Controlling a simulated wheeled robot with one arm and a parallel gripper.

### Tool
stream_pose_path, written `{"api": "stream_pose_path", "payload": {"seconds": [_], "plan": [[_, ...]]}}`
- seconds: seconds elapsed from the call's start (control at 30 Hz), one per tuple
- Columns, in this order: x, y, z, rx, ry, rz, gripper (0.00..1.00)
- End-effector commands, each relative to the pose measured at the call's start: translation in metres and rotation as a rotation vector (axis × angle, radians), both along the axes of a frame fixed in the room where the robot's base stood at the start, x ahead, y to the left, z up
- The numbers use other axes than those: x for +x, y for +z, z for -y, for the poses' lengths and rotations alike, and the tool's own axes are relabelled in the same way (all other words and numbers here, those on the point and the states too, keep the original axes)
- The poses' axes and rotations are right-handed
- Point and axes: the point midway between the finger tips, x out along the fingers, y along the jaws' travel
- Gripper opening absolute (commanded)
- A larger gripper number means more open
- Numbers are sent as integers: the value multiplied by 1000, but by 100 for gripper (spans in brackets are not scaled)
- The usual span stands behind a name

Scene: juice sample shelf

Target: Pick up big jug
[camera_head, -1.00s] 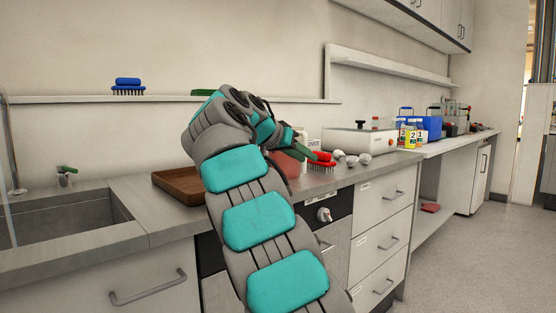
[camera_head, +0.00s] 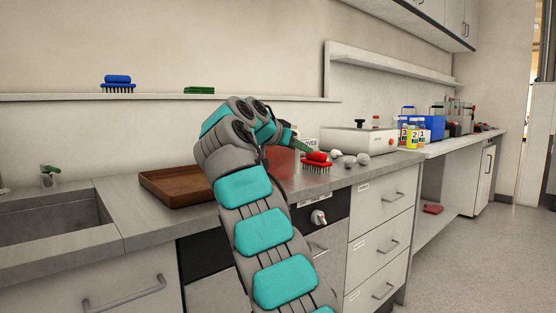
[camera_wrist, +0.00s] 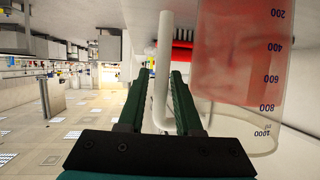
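The big jug (camera_head: 280,163) stands on the counter, a clear vessel with reddish liquid, partly hidden behind my arm in the head view. In the wrist view the jug (camera_wrist: 240,65) appears upside down at the right, with volume marks up to 1000 and a pale handle (camera_wrist: 163,65). My gripper (camera_wrist: 160,80) has its two dark green fingers apart, one on each side of the handle, with gaps visible; it does not look clamped. In the head view my gripper (camera_head: 299,146) is beside the jug, mostly hidden by my wrist.
A red brush (camera_head: 316,162) lies just right of the jug, with pale lumps (camera_head: 349,160) beyond it. A brown tray (camera_head: 175,186) is at the left near the sink (camera_head: 50,225). A white device (camera_head: 357,140) stands further right. A shelf (camera_head: 60,97) with brushes runs behind.

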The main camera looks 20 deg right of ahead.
Motion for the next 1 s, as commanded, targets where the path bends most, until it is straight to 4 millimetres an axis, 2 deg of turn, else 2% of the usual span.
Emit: {"api": "stream_pose_path", "payload": {"seconds": [0.13,0.37,0.67,1.0], "plan": [[8,-8,14,0,0,-1,34],[9,-8,16,-1,2,0,34],[9,-8,15,-1,1,0,0],[9,-8,15,-1,1,0,0]]}}
